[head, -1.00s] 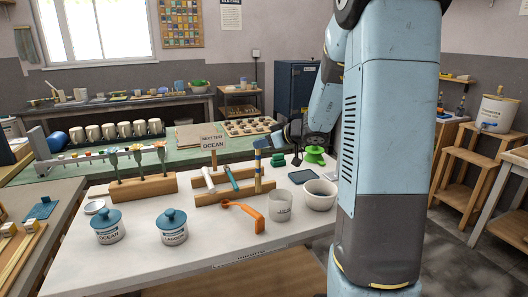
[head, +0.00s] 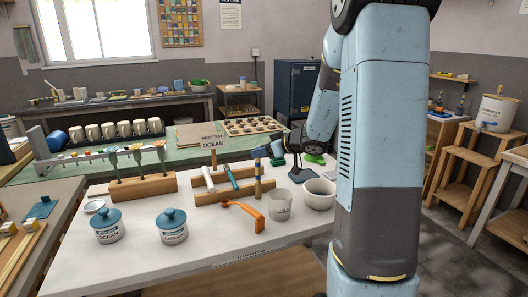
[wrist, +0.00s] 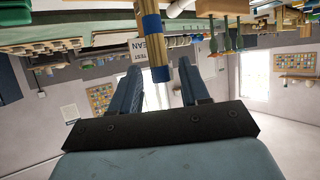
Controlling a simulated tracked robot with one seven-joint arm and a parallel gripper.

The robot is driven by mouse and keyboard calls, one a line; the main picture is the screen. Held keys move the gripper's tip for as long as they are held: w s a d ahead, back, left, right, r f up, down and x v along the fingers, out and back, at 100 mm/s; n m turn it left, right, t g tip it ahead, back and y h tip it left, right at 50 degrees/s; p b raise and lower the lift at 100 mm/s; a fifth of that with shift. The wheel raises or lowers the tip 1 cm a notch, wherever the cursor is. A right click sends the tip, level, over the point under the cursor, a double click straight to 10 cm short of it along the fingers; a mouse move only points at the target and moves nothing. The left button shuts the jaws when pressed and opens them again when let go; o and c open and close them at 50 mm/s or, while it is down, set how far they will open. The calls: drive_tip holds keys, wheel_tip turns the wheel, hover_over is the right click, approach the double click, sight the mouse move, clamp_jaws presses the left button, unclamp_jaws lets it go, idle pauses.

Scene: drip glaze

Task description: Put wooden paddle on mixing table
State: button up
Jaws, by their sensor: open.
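The wooden paddle (head: 258,178) appears to be the upright wooden stick with blue bands, standing at the right end of a wooden rack (head: 225,194). The rack stands on a white-topped table (head: 200,254), whose front label I cannot read; I take it as the mixing table. My gripper (head: 268,152) is open at the stick's upper part. In the wrist view, which looks upside down, the blue-banded stick (wrist: 155,45) shows between the two blue fingers of my gripper (wrist: 160,78). I cannot tell whether either finger touches it.
Blue-lidded jars (head: 173,227), an orange tool (head: 247,214), a grey cup (head: 280,205) and a white bowl (head: 319,194) stand on the white table. The front strip of tabletop is clear.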

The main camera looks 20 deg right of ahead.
drive_tip(key=v, duration=1.2)
drive_tip(key=s+a+r+m+g, duration=0.1)
drive_tip(key=s+a+r+g, duration=0.15)
drive_tip(key=s+a, duration=0.4)
drive_tip(key=s+a+r+g, duration=0.1)
drive_tip(key=s+a+g, duration=0.2)
drive_tip(key=s+a, duration=0.35)
drive_tip(key=s+r+m+h, duration=0.2)
drive_tip(key=s+m+h, duration=0.3)
drive_tip(key=s, duration=0.7)
drive_tip(key=shift+s+d+m+h, duration=0.3)
drive_tip(key=shift+s+m+h, duration=0.1)
drive_tip(key=shift+h, duration=0.7)
drive_tip(key=shift+t, duration=0.25)
